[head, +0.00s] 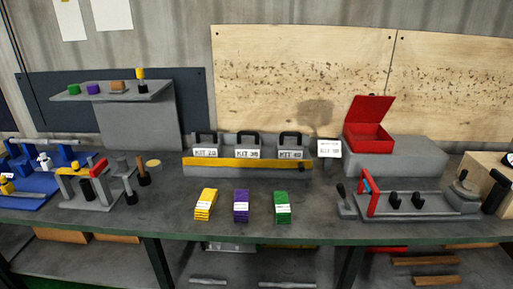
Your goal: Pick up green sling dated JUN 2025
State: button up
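A green sling (282,207) lies folded on the grey workbench near its front edge. It carries a white tag whose print is too small to read, so I cannot confirm the date. A purple sling (241,207) and a yellow sling (206,204) lie to its left in the same row, each with a pale tag and clear gaps between them. A small green item (74,90) sits on the grey raised shelf at the upper left. My gripper is not in view.
Behind the slings stands a grey rack with a yellow bar (235,163) and boxes labelled KIT. An open red box (369,137) is at the right, with a fixture with a red handle (368,192) before it. Tool stands (91,190) are at the left. The bench around the slings is clear.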

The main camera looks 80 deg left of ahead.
aim_at(283, 213)
jog(key=u, duration=0.05)
jog(key=k, duration=0.5)
jog(key=u, duration=2.15)
